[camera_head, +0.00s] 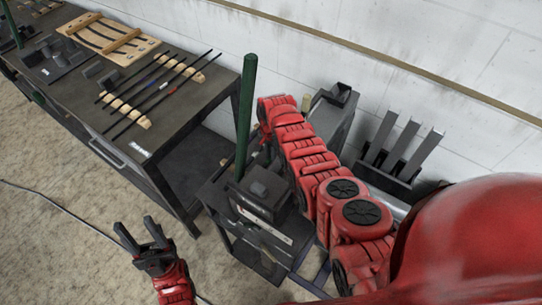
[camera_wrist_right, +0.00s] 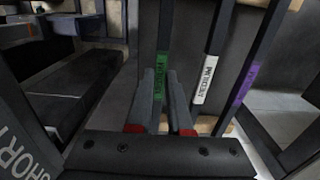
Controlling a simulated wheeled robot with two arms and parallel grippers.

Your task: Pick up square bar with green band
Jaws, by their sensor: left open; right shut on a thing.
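In the right wrist view, the dark square bar with the green band (camera_wrist_right: 162,75) stands roughly upright between the fingers of my right gripper (camera_wrist_right: 163,90). The fingers are shut on it around the band. The bar does not show clearly in the head view, where my right arm hides that area. My left gripper (camera_head: 140,232) is open and empty, low over the floor in front of the workbench.
Bars with a white band (camera_wrist_right: 205,78) and a purple band (camera_wrist_right: 242,85) stand just right of the held bar. In the head view, a machine (camera_head: 262,192), a green post (camera_head: 245,115) and a workbench (camera_head: 215,85) with several thin rods are left of my right arm.

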